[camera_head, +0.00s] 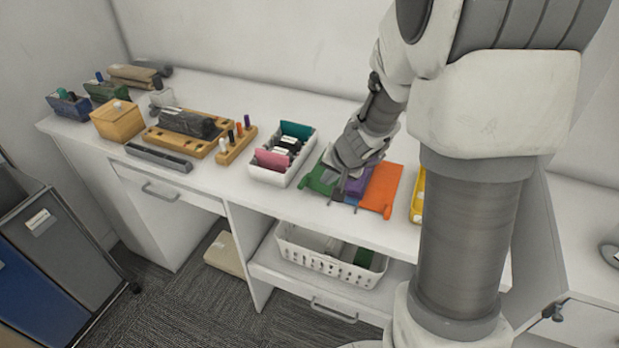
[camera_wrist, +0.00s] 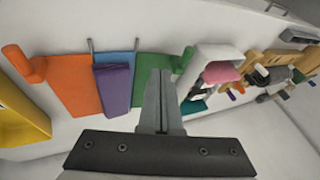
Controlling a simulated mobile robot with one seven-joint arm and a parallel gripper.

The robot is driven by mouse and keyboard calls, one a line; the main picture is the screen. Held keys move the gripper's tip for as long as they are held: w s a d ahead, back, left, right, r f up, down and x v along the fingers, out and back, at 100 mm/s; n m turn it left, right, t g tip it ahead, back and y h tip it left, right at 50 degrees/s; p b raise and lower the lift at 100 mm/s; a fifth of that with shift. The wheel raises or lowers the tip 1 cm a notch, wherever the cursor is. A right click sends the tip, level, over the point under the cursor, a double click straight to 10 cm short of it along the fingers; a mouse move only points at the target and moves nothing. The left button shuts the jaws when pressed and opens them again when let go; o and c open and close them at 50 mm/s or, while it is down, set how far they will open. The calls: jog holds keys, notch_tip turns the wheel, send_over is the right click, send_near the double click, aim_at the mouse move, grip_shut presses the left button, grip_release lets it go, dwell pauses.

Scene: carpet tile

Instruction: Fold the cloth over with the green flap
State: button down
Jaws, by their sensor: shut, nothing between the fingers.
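The cloth lies on the white worktop, with its panels side by side. In the wrist view its orange flap (camera_wrist: 66,85) lies spread at the left and its green flap (camera_wrist: 148,66) spread at the right, each with a thick tab at its outer end. A purple panel (camera_wrist: 114,90) lies over part of the blue middle (camera_wrist: 115,58). The orange flap (camera_head: 383,186) and green flap (camera_head: 320,181) also show in the head view. My gripper (camera_wrist: 160,75) is shut and empty, in front of the green flap, hiding part of it. Whether it touches the cloth I cannot tell.
A white divided tray (camera_head: 282,155) stands left of the cloth, close to the green side. A yellow tray (camera_head: 417,195) is to the right. Wooden holders and boxes fill the worktop's far left. A white basket (camera_head: 330,268) sits on the shelf below.

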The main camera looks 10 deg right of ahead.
aim_at(304, 182)
jog(key=w+a+f, duration=0.1)
jog(key=w+a, duration=0.1)
jog(key=a, duration=0.1)
jog(key=shift+w+f+p, duration=0.2)
jog(key=shift+f+p, duration=0.2)
jog(key=shift+f, duration=0.1)
jog(key=shift+w+a+f+b, duration=0.65)
jog(key=shift+a+b, duration=0.15)
jog(key=shift+b, duration=0.15)
jog(key=shift+r, duration=0.1)
